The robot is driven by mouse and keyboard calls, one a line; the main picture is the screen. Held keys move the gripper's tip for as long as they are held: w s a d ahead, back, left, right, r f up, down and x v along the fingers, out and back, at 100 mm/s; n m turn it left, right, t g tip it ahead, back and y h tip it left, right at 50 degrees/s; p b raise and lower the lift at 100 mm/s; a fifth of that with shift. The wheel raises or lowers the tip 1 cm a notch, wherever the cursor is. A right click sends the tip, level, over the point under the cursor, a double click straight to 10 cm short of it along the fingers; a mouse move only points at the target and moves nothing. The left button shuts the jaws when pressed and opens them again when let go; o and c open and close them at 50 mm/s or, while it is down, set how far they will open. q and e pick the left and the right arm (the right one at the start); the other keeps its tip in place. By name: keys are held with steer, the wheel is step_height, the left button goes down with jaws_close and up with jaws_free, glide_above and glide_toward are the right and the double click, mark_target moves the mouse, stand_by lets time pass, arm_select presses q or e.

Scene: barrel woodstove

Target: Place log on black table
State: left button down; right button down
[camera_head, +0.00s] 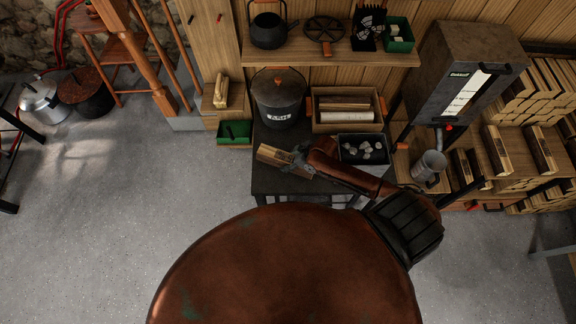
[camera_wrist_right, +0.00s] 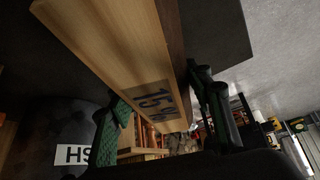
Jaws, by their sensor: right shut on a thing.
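My right gripper (camera_head: 298,158) is shut on a pale, split wooden log (camera_head: 270,153) over the black table (camera_head: 268,184). In the right wrist view the log (camera_wrist_right: 118,48) runs between the two fingers of the gripper (camera_wrist_right: 160,120) and bears a dark mark like "15". The log lies roughly lengthwise to the table's left-front area, slightly tilted in the picture. I cannot tell whether it touches the tabletop. The gripper hides part of the log. My left gripper is not in view.
A green box (camera_head: 234,141) is left of the table. Stacked wood (camera_head: 530,95) is at right.

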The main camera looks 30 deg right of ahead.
steer(key=shift+f, duration=0.5)
step_height(320, 180, down, 3)
steer(key=shift+r+b, duration=0.1)
steer(key=shift+b, duration=0.2)
steer(key=c, duration=1)
jaws_free()
steer(key=p+v, duration=0.1)
steer(key=v, duration=1.1)
steer(key=shift+a+p, duration=0.1)
steer(key=shift+p, duration=0.25)
